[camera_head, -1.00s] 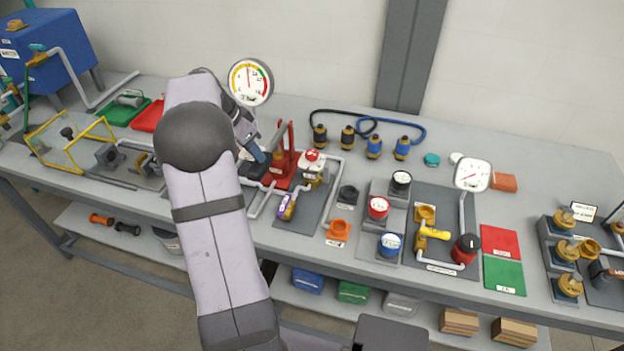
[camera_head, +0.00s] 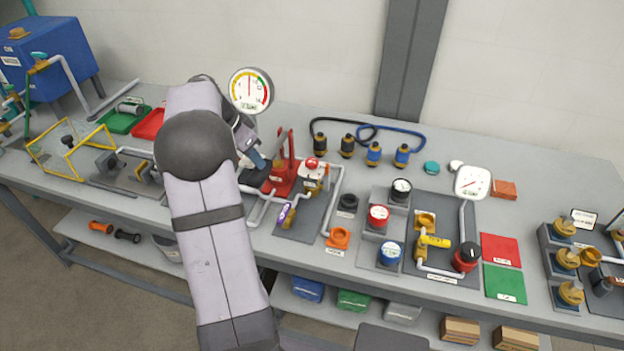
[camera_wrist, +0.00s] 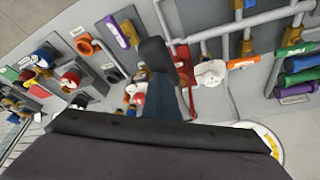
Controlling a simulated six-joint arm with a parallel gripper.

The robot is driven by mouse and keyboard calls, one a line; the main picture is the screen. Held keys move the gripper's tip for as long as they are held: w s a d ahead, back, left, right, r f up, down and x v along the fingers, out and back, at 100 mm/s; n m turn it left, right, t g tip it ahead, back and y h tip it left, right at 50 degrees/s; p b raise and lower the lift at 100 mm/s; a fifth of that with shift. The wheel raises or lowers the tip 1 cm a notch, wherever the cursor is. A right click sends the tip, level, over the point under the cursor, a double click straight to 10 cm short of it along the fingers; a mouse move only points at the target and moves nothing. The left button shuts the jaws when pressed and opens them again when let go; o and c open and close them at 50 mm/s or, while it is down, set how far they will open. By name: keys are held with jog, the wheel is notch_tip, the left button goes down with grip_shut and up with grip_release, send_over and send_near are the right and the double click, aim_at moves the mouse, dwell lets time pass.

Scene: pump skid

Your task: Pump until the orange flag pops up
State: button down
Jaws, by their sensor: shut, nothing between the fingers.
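The red hand pump (camera_head: 279,178) stands on the bench right of my forearm, with two red uprights; its red bar also shows in the wrist view (camera_wrist: 184,68). My gripper (camera_head: 256,160) is shut and empty, close beside the pump's left side. In the wrist view my gripper (camera_wrist: 154,52) shows dark fingertips together, next to the red bar; I cannot tell whether they touch it. A round gauge (camera_head: 250,90) stands behind the pump, its needle about upright. A white fitting with a red top (camera_head: 312,166) sits right of the pump. I cannot make out a raised orange flag.
Grey pipes (camera_head: 333,205) run right of the pump. An orange ring fitting (camera_head: 339,237) lies near the front edge. Valves, a second gauge (camera_head: 472,182) and red and green pads fill the right. A yellow-framed guard (camera_head: 70,150) stands at left.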

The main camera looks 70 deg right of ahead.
jog(key=shift+r+p, duration=1.4)
jog(key=shift+r, duration=1.05)
notch_tip(320, 180, up, 5)
jog(key=p, duration=0.3)
jog(key=shift+p, duration=0.4)
